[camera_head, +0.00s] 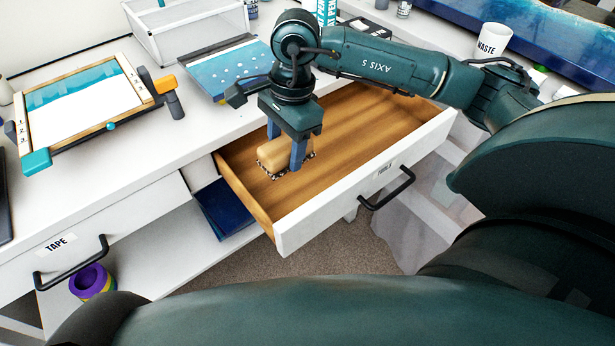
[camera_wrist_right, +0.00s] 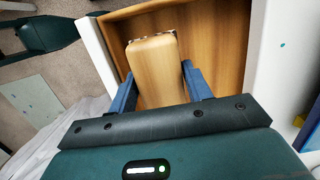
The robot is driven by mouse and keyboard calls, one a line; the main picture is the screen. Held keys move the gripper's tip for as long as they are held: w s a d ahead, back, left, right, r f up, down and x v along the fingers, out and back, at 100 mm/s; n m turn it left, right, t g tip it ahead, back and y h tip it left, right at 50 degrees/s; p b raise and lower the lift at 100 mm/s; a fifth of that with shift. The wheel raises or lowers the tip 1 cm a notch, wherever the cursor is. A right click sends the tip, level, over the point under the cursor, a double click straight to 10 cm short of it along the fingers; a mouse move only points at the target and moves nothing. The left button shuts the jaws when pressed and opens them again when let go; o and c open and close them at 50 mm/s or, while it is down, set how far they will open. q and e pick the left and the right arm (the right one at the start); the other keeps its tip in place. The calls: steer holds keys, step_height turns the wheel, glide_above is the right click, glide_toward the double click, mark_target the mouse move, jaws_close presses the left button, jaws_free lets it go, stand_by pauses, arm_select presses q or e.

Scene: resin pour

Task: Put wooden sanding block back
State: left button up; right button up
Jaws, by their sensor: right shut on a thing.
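The wooden sanding block (camera_head: 275,157) is a pale, rounded wood block with a speckled lower edge. It is inside the open drawer (camera_head: 358,205), near the left end, and looks at or very close to the drawer floor; I cannot tell if it touches. My right gripper (camera_head: 287,152) points down into the drawer and is shut on the block, with a blue finger on each side. In the right wrist view the block (camera_wrist_right: 155,65) sits between the two blue fingers above the wooden drawer floor. My left gripper is not in view.
The drawer has a black handle (camera_head: 387,189) and a label on its front. A closed drawer marked TAPE (camera_head: 75,262) is at the left. A framed blue-white panel (camera_head: 82,102), a speckled blue panel (camera_head: 222,68) and a WASTE cup (camera_head: 492,40) stand on the worktop.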

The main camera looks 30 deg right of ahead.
mark_target(305, 177)
steer(key=m, duration=0.2)
steer(key=d+m, duration=0.1)
steer(key=m, duration=0.2)
steer(key=shift+w+d+f+m+t, duration=0.15)
steer(key=shift+w+f+m+t, duration=0.1)
steer(key=shift+m+t, duration=0.15)
steer(key=m, duration=0.3)
steer(key=shift+w+d+b, duration=0.15)
steer(key=shift+d+b, duration=0.15)
steer(key=shift+d, duration=0.1)
steer(key=m, duration=0.2)
steer(key=d+m+h, duration=0.1)
steer(key=m, duration=0.1)
steer(key=shift+w+d+f+m+t, duration=0.1)
steer(key=shift+w+d+m+t, duration=0.1)
steer(key=shift+m+t, duration=0.15)
steer(key=f+m, duration=0.1)
steer(key=f, duration=0.2)
steer(key=d+f+m, duration=0.1)
steer(key=f+m, duration=0.1)
steer(key=f, duration=0.1)
steer(key=f+m, duration=0.1)
steer(key=f, duration=0.3)
steer(key=shift+w+d+m+h+b, duration=0.1)
steer(key=shift+d+m+h+b, duration=0.15)
steer(key=shift+d+h+b, duration=0.15)
steer(key=shift+f, duration=0.1)
